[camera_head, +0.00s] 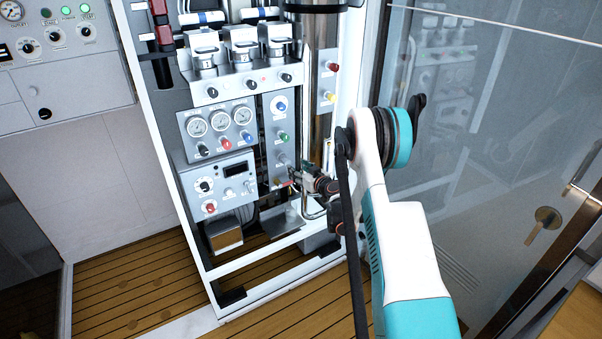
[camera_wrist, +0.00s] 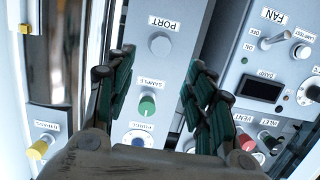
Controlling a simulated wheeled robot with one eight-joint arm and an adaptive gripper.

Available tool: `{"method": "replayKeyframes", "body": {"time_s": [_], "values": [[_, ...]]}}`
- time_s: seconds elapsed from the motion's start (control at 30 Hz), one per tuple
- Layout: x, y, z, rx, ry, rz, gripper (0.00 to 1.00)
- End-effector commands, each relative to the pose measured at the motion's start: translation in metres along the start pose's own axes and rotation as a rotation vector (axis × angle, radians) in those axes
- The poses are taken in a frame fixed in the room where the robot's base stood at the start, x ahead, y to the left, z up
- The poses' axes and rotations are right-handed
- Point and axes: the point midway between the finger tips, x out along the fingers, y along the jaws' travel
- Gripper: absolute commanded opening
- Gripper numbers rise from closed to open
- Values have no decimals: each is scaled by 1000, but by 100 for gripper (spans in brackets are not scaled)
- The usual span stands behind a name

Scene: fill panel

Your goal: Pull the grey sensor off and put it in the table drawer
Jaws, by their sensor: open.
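In the wrist view, which shows the panel upside down, a round grey piece (camera_wrist: 161,43) sits on a narrow grey panel strip beside the label PORT; it appears to be the grey sensor. My gripper (camera_wrist: 163,62) is open, with its green-padded fingers spread on either side of the strip and nothing between them. The grey piece lies around the fingertips' level in the picture; I see no contact. In the head view my gripper (camera_head: 293,178) is close to the lower part of that strip, where the piece is too small to tell. No table drawer is recognisable.
A green knob (camera_wrist: 147,105) and a blue knob (camera_wrist: 138,142) share the strip. The fan panel (camera_wrist: 265,60) with switches, a display and knobs adjoins it. A yellow knob (camera_wrist: 38,149) is at left. In the head view, a glass door (camera_head: 490,130) stands right of my arm.

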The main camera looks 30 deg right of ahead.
Motion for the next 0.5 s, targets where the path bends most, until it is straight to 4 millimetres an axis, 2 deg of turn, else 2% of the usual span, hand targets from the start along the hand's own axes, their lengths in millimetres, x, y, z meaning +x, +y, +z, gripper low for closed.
{"method": "replayKeyframes", "body": {"time_s": [0.2,0.5], "values": [[40,-1,2,0,0,-2,49],[91,-1,2,-1,-1,-2,49]]}}
